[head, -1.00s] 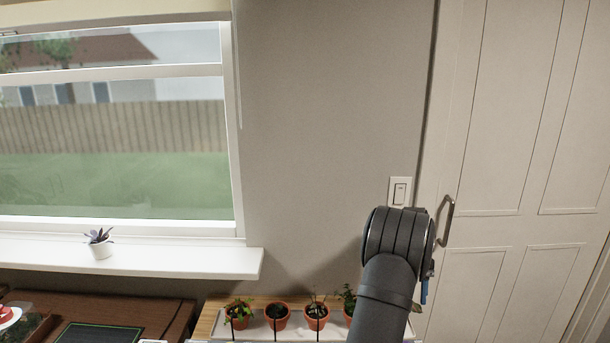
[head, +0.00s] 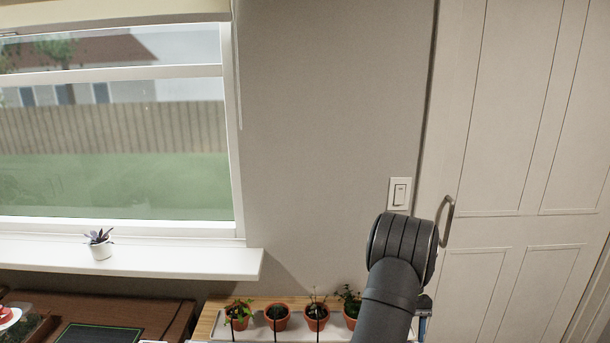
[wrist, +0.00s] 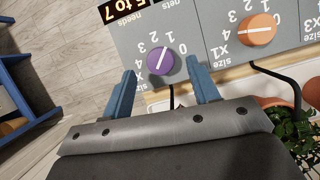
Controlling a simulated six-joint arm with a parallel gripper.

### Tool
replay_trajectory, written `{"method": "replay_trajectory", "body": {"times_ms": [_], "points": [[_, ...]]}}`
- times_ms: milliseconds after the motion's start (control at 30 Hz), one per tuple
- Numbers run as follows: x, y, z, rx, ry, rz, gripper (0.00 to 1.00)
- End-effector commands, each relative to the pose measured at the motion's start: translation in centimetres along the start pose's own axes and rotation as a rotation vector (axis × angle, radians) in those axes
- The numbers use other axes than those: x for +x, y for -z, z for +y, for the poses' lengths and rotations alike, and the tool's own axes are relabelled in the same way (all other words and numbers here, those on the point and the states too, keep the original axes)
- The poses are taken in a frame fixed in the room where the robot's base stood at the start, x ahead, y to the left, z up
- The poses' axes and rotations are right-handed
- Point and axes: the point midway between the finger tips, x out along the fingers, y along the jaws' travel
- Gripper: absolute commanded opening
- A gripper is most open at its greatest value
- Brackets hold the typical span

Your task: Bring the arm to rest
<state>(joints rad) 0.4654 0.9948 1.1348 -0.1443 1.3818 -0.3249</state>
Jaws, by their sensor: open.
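My gripper (wrist: 163,92) shows in the wrist view with its two blue fingers spread apart and nothing between them. Beyond the fingertips is a grey panel (wrist: 143,37) with printed numbers, a purple dial (wrist: 160,61) and an orange dial (wrist: 257,29). The purple dial lies ahead of the gap between the fingers; I cannot tell how far apart they are. In the head view my arm stands at the lower right, and its links hide most of the gripper.
Several potted plants stand in a white tray at the bottom of the head view, one a terracotta pot (head: 277,318). A small succulent (head: 99,243) is on the windowsill (head: 180,262). A door (head: 490,230) is at right. A blue frame (wrist: 30,95) stands left in the wrist view.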

Motion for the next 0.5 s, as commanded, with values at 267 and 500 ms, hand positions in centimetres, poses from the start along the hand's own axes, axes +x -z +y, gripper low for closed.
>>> {"method": "replay_trajectory", "body": {"times_ms": [267, 500], "points": [[2.8, 0.0, -0.2, -0.141, -0.060, 0.000, 0.55], [2.8, -0.1, -0.3, -0.401, -0.168, 0.000, 0.55]]}}
